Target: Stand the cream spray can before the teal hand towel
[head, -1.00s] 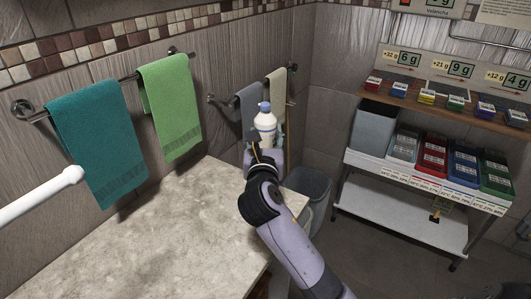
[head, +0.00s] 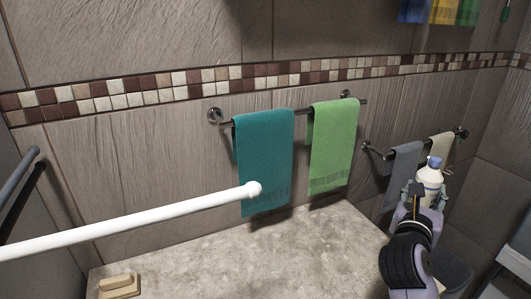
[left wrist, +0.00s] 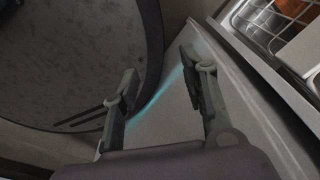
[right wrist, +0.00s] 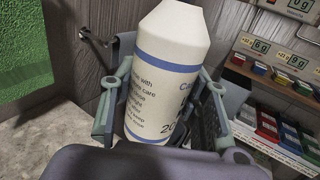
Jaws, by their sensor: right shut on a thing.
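The cream spray can (head: 430,178), with a blue cap and blue band, is upright in my right gripper (head: 426,194), at the right in the head view. In the right wrist view the can (right wrist: 170,75) fills the middle, with the fingers (right wrist: 160,112) closed on its sides; its top is cut off. The teal hand towel (head: 265,155) hangs from a wall rail near the middle, well left of the can. My left gripper (left wrist: 162,88) is open and empty in the left wrist view; it is outside the head view.
The stone countertop (head: 300,245) below the towel is mostly clear, with a wooden soap dish (head: 120,286) at the front left. A white pole (head: 130,222) crosses before the teal towel. A green towel (head: 333,145) and a grey towel (head: 403,172) hang to its right.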

